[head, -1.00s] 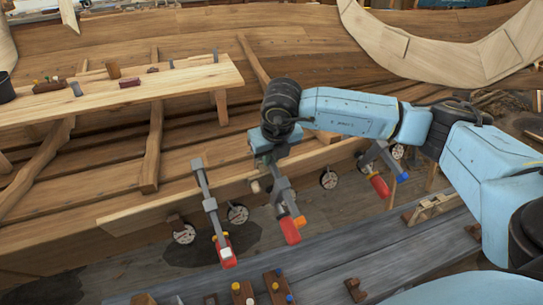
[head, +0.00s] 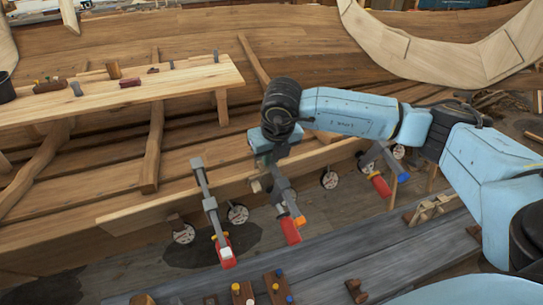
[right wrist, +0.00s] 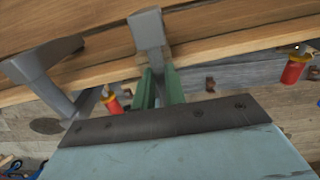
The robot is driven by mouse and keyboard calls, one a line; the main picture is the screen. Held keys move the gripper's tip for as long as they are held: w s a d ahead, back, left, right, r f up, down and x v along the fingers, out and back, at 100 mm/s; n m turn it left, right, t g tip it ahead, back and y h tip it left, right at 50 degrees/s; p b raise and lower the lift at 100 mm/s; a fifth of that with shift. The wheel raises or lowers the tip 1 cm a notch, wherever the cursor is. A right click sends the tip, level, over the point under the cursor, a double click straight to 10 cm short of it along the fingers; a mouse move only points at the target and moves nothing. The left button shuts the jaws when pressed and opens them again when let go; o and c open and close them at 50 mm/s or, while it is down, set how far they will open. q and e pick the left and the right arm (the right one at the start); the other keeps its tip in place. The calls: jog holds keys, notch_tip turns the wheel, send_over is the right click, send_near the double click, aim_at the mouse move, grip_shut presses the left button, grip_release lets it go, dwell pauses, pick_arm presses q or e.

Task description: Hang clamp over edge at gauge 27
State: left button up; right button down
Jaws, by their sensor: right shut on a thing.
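My right gripper (head: 268,155) is shut on a grey clamp (head: 280,185) with a red handle and an orange end. It holds the clamp at the long plank's edge (head: 150,212), between two round gauges, one to the left (head: 238,214) and one to the right (head: 329,180). In the right wrist view the green fingers (right wrist: 160,88) close around the clamp's bar, and its grey head (right wrist: 147,28) lies over the wood. I cannot tell whether the clamp rests on the edge. The gauge numbers are too small to read. My left gripper is not in view.
Another clamp (head: 208,200) hangs on the plank close to the left, and a third (head: 380,178) is to the right. More gauges (head: 184,234) (head: 398,152) line the plank. A grey bench (head: 370,262) with small pegs is in front; a light wooden shelf (head: 200,80) is behind.

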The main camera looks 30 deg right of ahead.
jog(key=shift+s+f, duration=0.1)
jog(key=shift+s, duration=0.1)
dwell(0.3)
jog(key=c, duration=1.4)
grip_release()
jog(key=shift+o, duration=0.2)
jog(key=shift+s+f, duration=0.1)
jog(key=b+v, duration=0.1)
jog(key=v, duration=1.2)
jog(key=shift+r, duration=0.25)
jog(key=shift+s+a, duration=0.1)
